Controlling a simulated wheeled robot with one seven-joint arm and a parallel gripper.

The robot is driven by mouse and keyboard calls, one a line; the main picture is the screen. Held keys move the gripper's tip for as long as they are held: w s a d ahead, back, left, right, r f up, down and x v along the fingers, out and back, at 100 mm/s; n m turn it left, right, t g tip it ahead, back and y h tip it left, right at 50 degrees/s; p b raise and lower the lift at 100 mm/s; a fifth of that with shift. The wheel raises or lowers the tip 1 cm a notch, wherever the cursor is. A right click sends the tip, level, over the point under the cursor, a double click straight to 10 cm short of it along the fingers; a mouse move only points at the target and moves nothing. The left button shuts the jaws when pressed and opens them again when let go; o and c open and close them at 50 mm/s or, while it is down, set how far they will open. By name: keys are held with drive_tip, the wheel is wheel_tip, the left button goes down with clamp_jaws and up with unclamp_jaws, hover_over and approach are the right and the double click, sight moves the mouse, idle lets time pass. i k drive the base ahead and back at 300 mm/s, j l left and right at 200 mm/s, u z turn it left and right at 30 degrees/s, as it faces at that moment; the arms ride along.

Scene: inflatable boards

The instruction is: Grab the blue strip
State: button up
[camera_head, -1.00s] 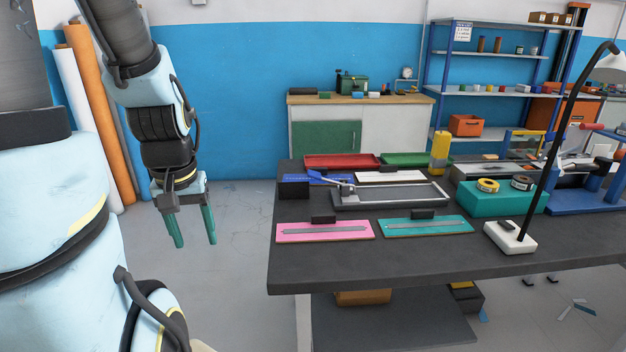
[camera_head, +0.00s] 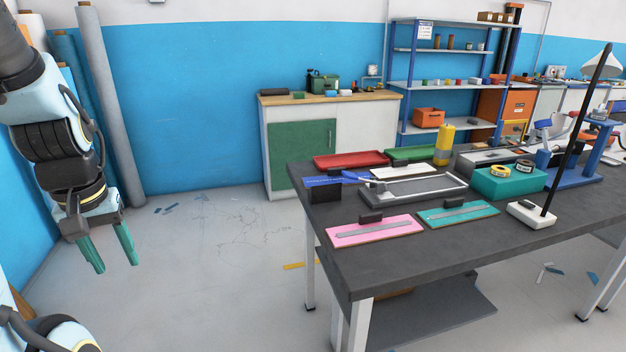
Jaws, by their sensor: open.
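A blue strip (camera_head: 330,181) lies near the back left of the dark workbench (camera_head: 360,263), partly over a black block (camera_head: 325,194). A blue-handled tool (camera_head: 357,177) is close to its right end, and I cannot tell whether they touch. My gripper (camera_head: 115,262) hangs at the left, off the bench, with its two green fingers pointing down. The fingers are apart with nothing between them. It is well away from the blue strip.
A pink board (camera_head: 345,235) and a teal board (camera_head: 490,207) lie along the front. A grey tray (camera_head: 450,183), a red tray (camera_head: 350,160) and a yellow bottle (camera_head: 444,146) are behind. A lamp (camera_head: 532,215) stands at the right.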

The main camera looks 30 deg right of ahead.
sight(334, 175)
drive_tip(key=i+j+z, duration=0.25)
drive_tip(key=i+j, duration=0.45)
drive_tip(key=i+j+z, duration=0.1)
drive_tip(key=i+z, duration=0.15)
drive_tip(key=i, duration=1.4)
drive_tip(key=i+z, duration=0.15)
drive_tip(key=i, duration=0.35)
drive_tip(key=i+z, duration=0.15)
drive_tip(key=i, duration=0.35)
drive_tip(key=i+j+z, duration=0.15)
drive_tip(key=i, duration=0.35)
drive_tip(key=i+j+z, duration=0.15)
drive_tip(key=i, duration=0.3)
drive_tip(key=i+l+z, duration=0.2)
drive_tip(key=z, duration=0.2)
drive_tip(key=i+z, duration=0.85)
drive_tip(key=i+j+z, duration=0.15)
drive_tip(key=z, duration=0.3)
drive_tip(key=i+j+z, duration=0.25)
drive_tip(key=i+z, duration=0.6)
drive_tip(key=i+j+z, duration=0.2)
drive_tip(key=i+z, duration=0.25)
drive_tip(key=i+j+z, duration=0.3)
drive_tip(key=z, duration=0.15)
